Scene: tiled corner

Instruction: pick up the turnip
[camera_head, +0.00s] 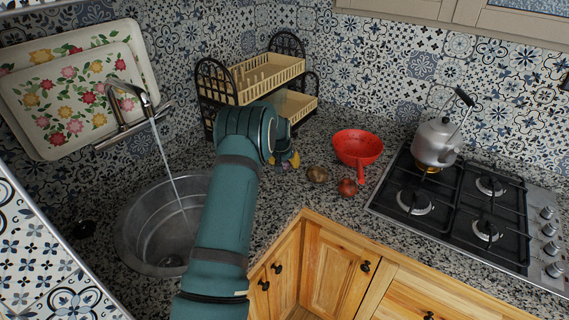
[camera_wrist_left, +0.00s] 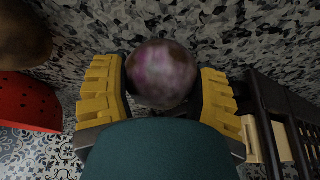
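The turnip (camera_wrist_left: 162,74), a round purple and whitish ball, sits on the speckled counter in the left wrist view. My left gripper (camera_wrist_left: 162,85) has its two yellow fingers on either side of it. The fingers are apart, with a thin gap showing on the turnip's right side; I cannot tell whether the left finger touches it. In the head view my left gripper (camera_head: 288,161) is low over the counter in front of the dish rack, mostly behind my arm. The turnip is hidden there. My right gripper is not in view.
A brown round vegetable (camera_head: 318,173), a red one (camera_head: 347,187) and a red colander (camera_head: 358,147) stand right of the gripper. The black and cream dish rack (camera_head: 262,82) is behind it. A sink (camera_head: 150,232) with running water is left; a stove (camera_head: 470,205) with a kettle (camera_head: 438,142) is right.

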